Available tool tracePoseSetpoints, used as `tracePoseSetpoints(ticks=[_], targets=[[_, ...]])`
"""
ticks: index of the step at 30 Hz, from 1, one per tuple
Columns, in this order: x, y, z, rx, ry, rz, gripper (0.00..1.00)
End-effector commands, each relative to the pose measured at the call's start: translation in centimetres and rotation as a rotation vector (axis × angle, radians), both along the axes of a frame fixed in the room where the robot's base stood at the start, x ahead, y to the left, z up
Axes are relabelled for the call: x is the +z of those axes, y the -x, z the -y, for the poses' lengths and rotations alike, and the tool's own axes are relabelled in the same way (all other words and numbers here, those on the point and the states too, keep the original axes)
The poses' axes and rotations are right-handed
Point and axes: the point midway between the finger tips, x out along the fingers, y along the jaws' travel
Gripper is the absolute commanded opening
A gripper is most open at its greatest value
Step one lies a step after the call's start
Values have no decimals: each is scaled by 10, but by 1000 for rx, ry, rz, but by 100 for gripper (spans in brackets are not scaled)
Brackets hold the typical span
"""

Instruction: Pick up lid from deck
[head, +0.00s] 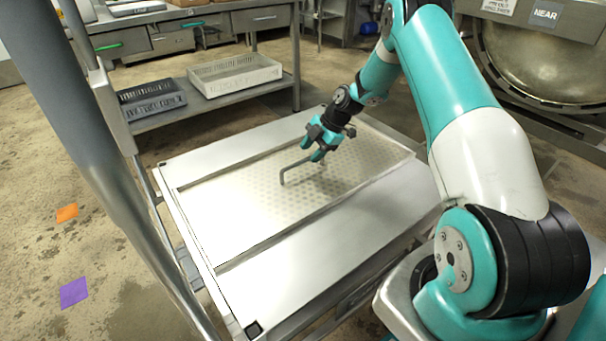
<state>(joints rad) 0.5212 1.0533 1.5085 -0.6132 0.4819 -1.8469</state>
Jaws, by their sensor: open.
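The lid (249,203) is a pale, flat perforated plate lying on the metal deck (310,268) of a cart, in the middle of the head view. A grey bent bar handle (291,172) stands up from the lid. My gripper (318,155), teal and black, points down over the lid at the handle's far right end. Its jaws are open. The fingers overlap the handle in the picture, and I cannot tell whether the bar lies between them. The handle's far end is partly hidden by the gripper.
A grey post (125,190) rises at the left. Behind the cart, a shelf holds a white crate (234,75) and a dark crate (150,100). A round metal vessel door (545,60) is at the upper right. Orange (67,212) and purple (74,292) floor markers lie left.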

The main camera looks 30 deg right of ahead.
Motion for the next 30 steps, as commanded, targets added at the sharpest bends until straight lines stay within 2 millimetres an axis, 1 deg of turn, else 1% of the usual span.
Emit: tracePoseSetpoints(ticks=[5, 12, 19, 20, 21, 23, 24, 25, 26, 30], targets=[[-13, -4, -6, 1, -1, -1, 45], [-42, -15, -22, -1, -1, 0, 45], [-44, -16, -23, -1, 0, 0, 45], [-44, -16, -23, -1, 0, 0, 43], [-44, -16, -23, -1, 0, 0, 33], [-44, -16, -23, -1, 0, 0, 20], [-44, -16, -23, -1, 0, 0, 10], [-44, -16, -23, -1, 0, 0, 4], [-44, -16, -23, -1, 0, 0, 0], [-44, -16, -23, -2, -1, 0, 0]])
